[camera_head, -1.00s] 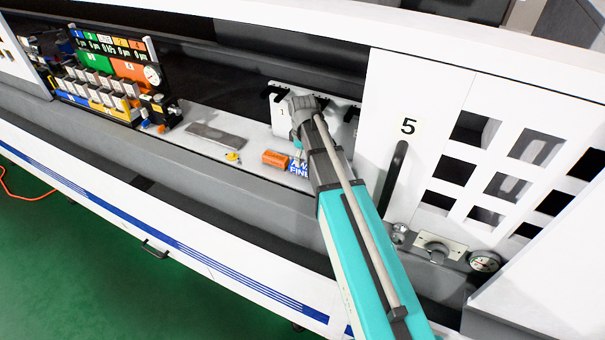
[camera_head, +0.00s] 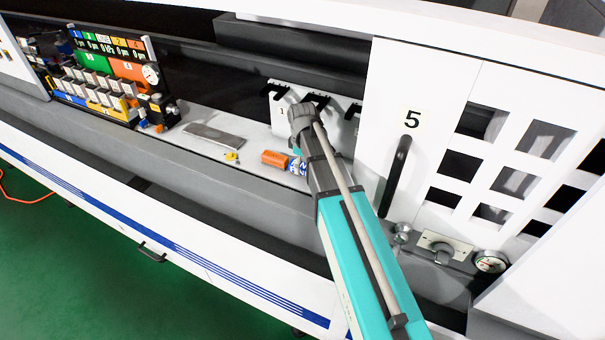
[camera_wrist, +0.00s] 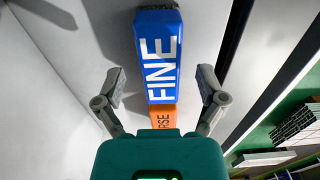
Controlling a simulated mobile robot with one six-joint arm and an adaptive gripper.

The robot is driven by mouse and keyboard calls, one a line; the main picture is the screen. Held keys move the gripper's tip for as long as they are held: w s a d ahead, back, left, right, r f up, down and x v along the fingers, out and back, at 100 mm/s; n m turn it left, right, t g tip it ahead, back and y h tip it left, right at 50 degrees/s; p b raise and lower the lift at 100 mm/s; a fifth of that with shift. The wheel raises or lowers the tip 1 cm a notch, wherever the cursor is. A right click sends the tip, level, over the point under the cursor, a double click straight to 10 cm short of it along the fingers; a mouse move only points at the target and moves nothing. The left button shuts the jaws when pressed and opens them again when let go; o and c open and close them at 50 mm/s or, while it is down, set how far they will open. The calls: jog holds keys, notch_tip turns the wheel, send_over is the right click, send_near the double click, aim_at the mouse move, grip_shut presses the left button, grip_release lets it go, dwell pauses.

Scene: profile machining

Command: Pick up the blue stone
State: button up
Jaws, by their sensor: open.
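The blue stone (camera_wrist: 158,45) is a long block with white "FINE" lettering. In the wrist view it lies lengthwise on the pale ledge, between and beyond my gripper's fingers. My gripper (camera_wrist: 162,75) is open, one finger on each side of the stones, with a gap on both sides. In the head view only a small part of the blue stone (camera_head: 297,166) shows beside my arm, which hides the rest. My fingertips cannot be made out there.
An orange stone (camera_head: 273,158) lies end to end with the blue one; in the wrist view it (camera_wrist: 163,118) is partly hidden by my gripper. A grey flat plate (camera_head: 214,136) and a small yellow item (camera_head: 232,156) lie left. A white slotted rack (camera_head: 292,103) stands behind.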

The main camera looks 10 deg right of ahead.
jog(key=shift+f+b, duration=0.9)
jog(key=shift+f, duration=0.3)
grip_shut()
